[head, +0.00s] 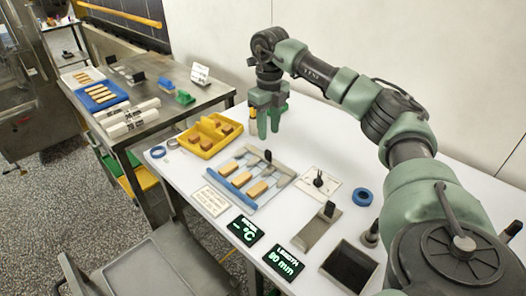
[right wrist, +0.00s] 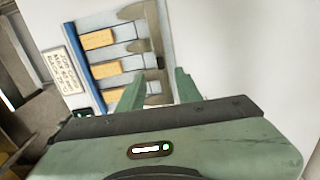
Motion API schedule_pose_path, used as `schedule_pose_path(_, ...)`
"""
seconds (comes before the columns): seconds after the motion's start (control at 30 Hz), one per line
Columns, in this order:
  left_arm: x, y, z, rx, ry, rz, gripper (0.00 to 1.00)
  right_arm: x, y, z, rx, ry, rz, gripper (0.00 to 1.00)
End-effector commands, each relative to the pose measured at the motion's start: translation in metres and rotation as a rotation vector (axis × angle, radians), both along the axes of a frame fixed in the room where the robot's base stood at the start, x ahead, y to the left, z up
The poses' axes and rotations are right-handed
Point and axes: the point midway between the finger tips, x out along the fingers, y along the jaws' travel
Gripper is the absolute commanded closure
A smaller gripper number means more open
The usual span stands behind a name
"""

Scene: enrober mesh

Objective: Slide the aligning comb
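A flat rack (head: 246,180) on the white table holds three tan bars (head: 242,180) lying in separate lanes. A grey comb-like strip with an upright black knob (head: 268,156) runs along the rack's far side. I take it for the aligning comb; the strip also shows in the right wrist view (right wrist: 152,45). My right gripper (head: 269,124) hangs above the table behind the rack, fingers down and apart, with nothing visible between them. In the right wrist view its fingertips (right wrist: 157,82) show near the strip's end; I cannot tell whether they touch. My left gripper is not in view.
A yellow tray (head: 190,148) with brown pieces stands left of the rack. Two displays (head: 283,262) sit in front. White table behind the rack is clear.

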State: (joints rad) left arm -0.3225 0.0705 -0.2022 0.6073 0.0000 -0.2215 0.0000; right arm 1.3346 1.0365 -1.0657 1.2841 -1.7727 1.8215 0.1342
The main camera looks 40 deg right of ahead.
Motion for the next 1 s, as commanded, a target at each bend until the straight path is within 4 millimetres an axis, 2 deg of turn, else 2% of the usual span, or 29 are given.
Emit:
schedule_pose_path(0.17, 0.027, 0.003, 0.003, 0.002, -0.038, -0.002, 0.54, -0.002, -0.003, -0.013, -0.004, 0.004, 0.03, 0.65)
schedule_pose_path(0.3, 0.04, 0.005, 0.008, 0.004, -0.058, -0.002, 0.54, -0.002, -0.003, -0.035, -0.004, 0.005, 0.029, 0.65)
schedule_pose_path(0.6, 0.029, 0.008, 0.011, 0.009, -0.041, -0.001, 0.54, -0.001, -0.003, -0.073, -0.004, 0.002, 0.028, 0.65)
schedule_pose_path(0.93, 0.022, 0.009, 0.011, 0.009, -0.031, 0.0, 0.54, -0.001, -0.003, -0.078, -0.004, 0.0, 0.028, 0.65)
schedule_pose_path(0.97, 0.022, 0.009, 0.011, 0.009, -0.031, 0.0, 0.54, -0.001, -0.003, -0.078, -0.004, 0.0, 0.028, 0.71)
schedule_pose_path(1.0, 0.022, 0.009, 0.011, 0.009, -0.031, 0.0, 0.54, -0.001, -0.003, -0.078, -0.003, 0.0, 0.028, 0.82)
